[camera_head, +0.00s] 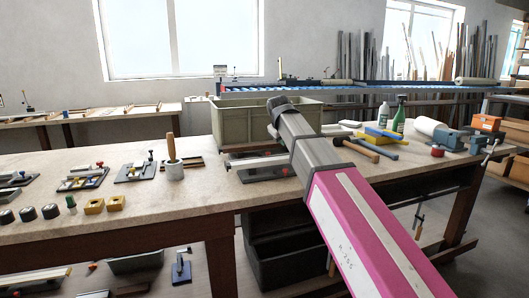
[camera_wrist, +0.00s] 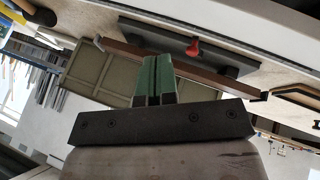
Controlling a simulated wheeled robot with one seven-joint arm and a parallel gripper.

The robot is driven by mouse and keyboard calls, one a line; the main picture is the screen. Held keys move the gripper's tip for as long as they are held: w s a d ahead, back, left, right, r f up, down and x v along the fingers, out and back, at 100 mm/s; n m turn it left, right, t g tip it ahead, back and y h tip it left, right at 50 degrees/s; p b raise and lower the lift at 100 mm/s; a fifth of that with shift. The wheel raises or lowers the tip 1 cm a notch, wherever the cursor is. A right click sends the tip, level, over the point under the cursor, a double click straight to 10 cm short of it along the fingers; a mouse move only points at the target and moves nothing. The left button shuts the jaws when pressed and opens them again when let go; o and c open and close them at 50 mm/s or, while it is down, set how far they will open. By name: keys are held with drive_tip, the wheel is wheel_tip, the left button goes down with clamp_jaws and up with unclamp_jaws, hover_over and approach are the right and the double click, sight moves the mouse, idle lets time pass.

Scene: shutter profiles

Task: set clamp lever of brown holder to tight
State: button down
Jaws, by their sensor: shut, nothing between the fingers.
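In the wrist view my gripper (camera_wrist: 154,62) has green fingers that are shut with nothing between them. Beyond the fingertips is a holder with a long dark base plate (camera_wrist: 165,40), a red clamp lever (camera_wrist: 194,48) and a brown bar (camera_wrist: 200,74). The fingers cover part of the brown bar in the picture; I cannot tell whether they touch it. In the head view a dark-based holder (camera_head: 258,176) with a red part (camera_head: 285,171) lies on the bench beside my arm, partly hidden by it. My gripper is hidden in the head view.
Hammers (camera_head: 362,150), bottles (camera_head: 398,118) and a blue vise (camera_head: 450,138) are right.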

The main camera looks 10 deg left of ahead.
drive_tip(key=shift+n+y, duration=0.7)
drive_tip(key=shift+n, duration=0.1)
drive_tip(key=s+a, duration=0.1)
drive_tip(key=a, duration=0.2)
drive_tip(key=s+a+r, duration=0.1)
drive_tip(key=s+a, duration=0.1)
drive_tip(key=a, duration=0.1)
drive_tip(key=s+a+r, duration=0.1)
drive_tip(key=a, duration=0.2)
drive_tip(key=shift+s+a+r, duration=0.1)
drive_tip(key=shift+s+a, duration=0.15)
drive_tip(key=shift+a, duration=0.05)
drive_tip(key=x, duration=0.9)
drive_tip(key=shift+w+f, duration=0.2)
drive_tip(key=shift+f, duration=0.15)
drive_tip(key=w, duration=0.1)
drive_tip(key=w+d+f, duration=0.1)
drive_tip(key=shift+w+d, duration=0.2)
drive_tip(key=shift+w, duration=0.2)
drive_tip(key=shift+w+d, duration=0.2)
drive_tip(key=shift+w, duration=0.1)
